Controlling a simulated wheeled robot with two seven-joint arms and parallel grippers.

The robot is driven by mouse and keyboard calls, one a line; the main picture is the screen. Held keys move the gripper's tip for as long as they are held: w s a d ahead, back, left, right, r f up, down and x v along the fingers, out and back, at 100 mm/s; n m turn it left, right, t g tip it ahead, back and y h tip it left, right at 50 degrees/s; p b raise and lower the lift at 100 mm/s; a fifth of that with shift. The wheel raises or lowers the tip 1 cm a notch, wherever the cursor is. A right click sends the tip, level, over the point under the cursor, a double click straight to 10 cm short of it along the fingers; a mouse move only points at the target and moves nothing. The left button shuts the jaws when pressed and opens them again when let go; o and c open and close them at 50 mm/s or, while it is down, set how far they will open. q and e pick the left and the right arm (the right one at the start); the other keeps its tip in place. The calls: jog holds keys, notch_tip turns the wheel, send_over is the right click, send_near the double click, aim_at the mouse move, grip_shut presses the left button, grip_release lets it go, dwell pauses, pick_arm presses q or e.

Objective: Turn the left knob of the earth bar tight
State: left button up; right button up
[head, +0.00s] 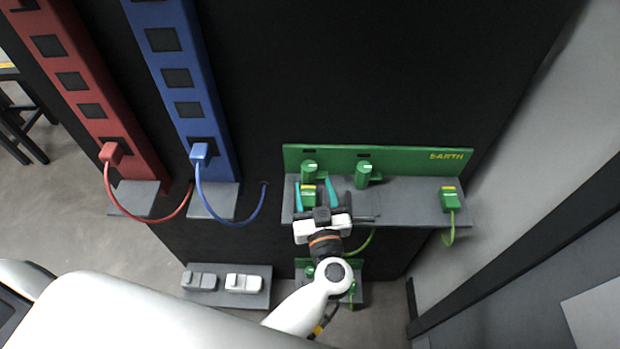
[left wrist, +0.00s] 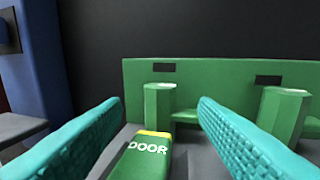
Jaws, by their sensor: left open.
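The green earth bar (head: 400,160) is fixed to the dark panel, with a grey shelf below it. Its left knob (head: 309,174) stands upright at the bar's left end, and it also shows in the left wrist view (left wrist: 158,103). The right knob (head: 362,174) stands to its right. A green block marked DOOR (left wrist: 140,155) with a yellow edge lies on the shelf in front of the left knob. My left gripper (head: 315,190) is open, its teal fingers either side of the DOOR block. The left knob stands beyond the fingertips, and I see no contact with it.
Another green block (head: 451,200) with a cable sits at the shelf's right end. Red (head: 85,90) and blue (head: 185,80) bars with plugged cables stand to the left. A lower grey shelf (head: 225,300) holds two small blocks. The panel above the earth bar is clear.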

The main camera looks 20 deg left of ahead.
aim_at(310, 174)
pick_arm(q)
jog(key=b+x, duration=0.1)
jog(key=x, duration=0.2)
jog(key=shift+w+a+f, duration=0.1)
jog(key=shift+w+a, duration=0.1)
jog(key=shift+w, duration=0.15)
jog(key=shift+w+a, duration=0.15)
jog(key=shift+w, duration=0.15)
pick_arm(e)
jog(key=shift+w+a+f, duration=0.2)
jog(key=shift+w+f, duration=0.5)
jog(key=shift+f, duration=0.3)
pick_arm(q)
jog(key=shift+c, duration=0.2)
pick_arm(e)
jog(key=shift+a, duration=0.25)
